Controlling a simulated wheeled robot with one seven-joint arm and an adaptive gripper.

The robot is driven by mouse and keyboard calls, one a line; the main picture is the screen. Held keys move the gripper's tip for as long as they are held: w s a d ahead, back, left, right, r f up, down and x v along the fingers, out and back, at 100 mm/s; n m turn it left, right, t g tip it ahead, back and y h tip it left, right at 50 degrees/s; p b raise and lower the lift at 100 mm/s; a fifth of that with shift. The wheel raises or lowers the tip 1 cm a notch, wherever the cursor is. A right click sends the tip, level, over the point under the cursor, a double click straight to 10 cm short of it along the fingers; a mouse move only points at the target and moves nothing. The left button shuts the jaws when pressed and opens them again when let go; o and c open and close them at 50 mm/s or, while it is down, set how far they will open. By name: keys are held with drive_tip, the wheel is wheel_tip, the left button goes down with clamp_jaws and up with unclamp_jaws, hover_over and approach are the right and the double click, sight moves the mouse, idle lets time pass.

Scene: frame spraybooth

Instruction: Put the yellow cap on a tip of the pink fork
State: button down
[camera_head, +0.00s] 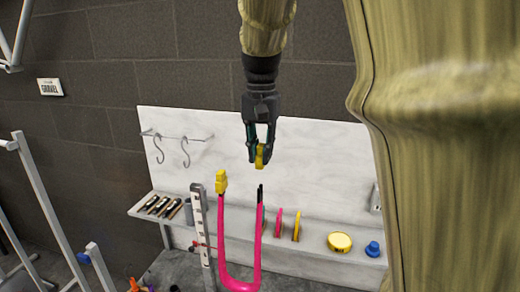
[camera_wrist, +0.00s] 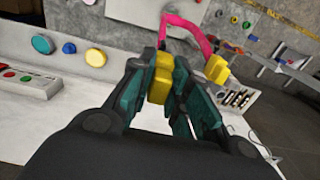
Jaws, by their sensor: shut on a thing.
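The pink fork (camera_head: 239,284) stands upright as a U in the head view. Its left tip carries a yellow cap (camera_head: 221,182). Its right tip (camera_head: 260,193) is bare and black. My gripper (camera_head: 259,160) is shut on another yellow cap (camera_head: 260,154), held above the bare tip with a visible gap. In the wrist view the held yellow cap (camera_wrist: 159,82) sits between the fingers, partly hidden by them. The pink fork (camera_wrist: 187,25) shows behind, with the capped tip (camera_wrist: 217,69) to the right. The bare tip is not clear there, apparently behind the fingers.
A pale panel (camera_head: 315,150) with hooks stands behind the fork. Its ledge holds a round yellow lid (camera_head: 339,242), a blue knob (camera_head: 373,249) and thin pink and yellow discs. A grey upright post (camera_head: 201,225) stands just left of the fork. A metal frame (camera_head: 40,190) is farther left.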

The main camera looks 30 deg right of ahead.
sight(259, 169)
drive_tip(key=shift+w+f+p, duration=0.15)
drive_tip(key=shift+w+p, duration=0.15)
drive_tip(key=shift+w, duration=0.1)
drive_tip(key=shift+s, duration=0.15)
drive_tip(key=shift+s+f, duration=0.2)
drive_tip(key=shift+f, duration=0.2)
drive_tip(key=shift+w+f+b, duration=0.2)
drive_tip(key=shift+f+b, duration=0.15)
drive_tip(key=shift+f, duration=0.5)
drive_tip(key=shift+s+f, duration=0.15)
drive_tip(key=shift+f, duration=0.55)
drive_tip(key=shift+f+b, duration=0.35)
drive_tip(key=shift+f, duration=0.15)
drive_tip(key=shift+a+p, duration=0.1)
drive_tip(key=shift+p, duration=0.35)
drive_tip(key=shift+f+b, duration=0.5)
drive_tip(key=shift+f, duration=1.5)
